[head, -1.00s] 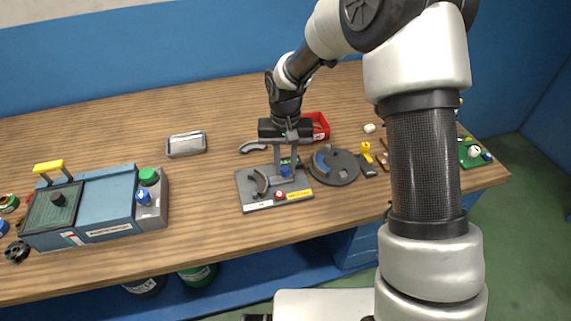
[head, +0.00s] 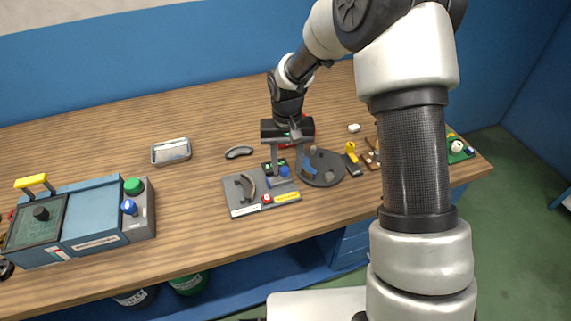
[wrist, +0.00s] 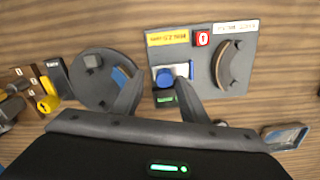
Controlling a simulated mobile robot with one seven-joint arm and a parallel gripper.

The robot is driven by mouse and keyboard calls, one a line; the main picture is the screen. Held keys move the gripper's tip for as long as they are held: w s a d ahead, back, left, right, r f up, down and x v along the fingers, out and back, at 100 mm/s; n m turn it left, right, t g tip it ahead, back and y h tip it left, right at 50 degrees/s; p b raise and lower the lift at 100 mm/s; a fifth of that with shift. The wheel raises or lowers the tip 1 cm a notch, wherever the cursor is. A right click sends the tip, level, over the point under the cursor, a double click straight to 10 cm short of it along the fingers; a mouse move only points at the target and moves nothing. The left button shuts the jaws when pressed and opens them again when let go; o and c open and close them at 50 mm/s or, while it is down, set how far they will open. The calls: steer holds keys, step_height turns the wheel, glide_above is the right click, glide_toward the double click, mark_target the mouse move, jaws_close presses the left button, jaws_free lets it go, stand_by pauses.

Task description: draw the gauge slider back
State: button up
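The gauge is a dark grey plate (head: 240,208) on the bench, with a blue slider (head: 283,172), a small green display, a red button (head: 267,198) and a yellow label. In the wrist view the blue slider (wrist: 165,77) sits against a pale block near the plate's edge. A curved brown-and-grey shoe (wrist: 227,66) lies on the plate, apart from the slider. My gripper (head: 288,165) points down over the slider end of the plate. In the wrist view my gripper (wrist: 160,82) is open, with the slider visible between its fingers; I cannot tell whether they touch it.
A dark round disc (head: 325,168) with a blue piece stands right beside the plate. A yellow-handled tool (head: 351,155) is further right. A second curved shoe (head: 239,152) and a silver tin (head: 171,151) lie behind left. A blue box (head: 90,215) stands left; bench between is clear.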

mark_target(287, 168)
steer(key=shift+r, duration=0.1)
step_height(287, 168, up, 17)
steer(key=p, duration=0.1)
steer(key=shift+r, duration=0.15)
stand_by(0.5)
steer(key=s+d+r+t+p, duration=0.1)
steer(key=s+d+r+p, duration=0.15)
steer(key=s+r, duration=0.4)
steer(key=s+d+r+t+p, duration=0.2)
steer(key=s+d+r, duration=0.25)
steer(key=r, duration=0.25)
steer(key=s+d+r+t+p, duration=0.1)
steer(key=s, duration=0.5)
steer(key=s+d+r+t+p, duration=0.1)
steer(key=s+d, duration=0.1)
steer(key=s, duration=0.5)
steer(key=shift+s+d+r+t, duration=0.15)
steer(key=shift+s+r+t, duration=0.1)
steer(key=shift+r+t, duration=0.1)
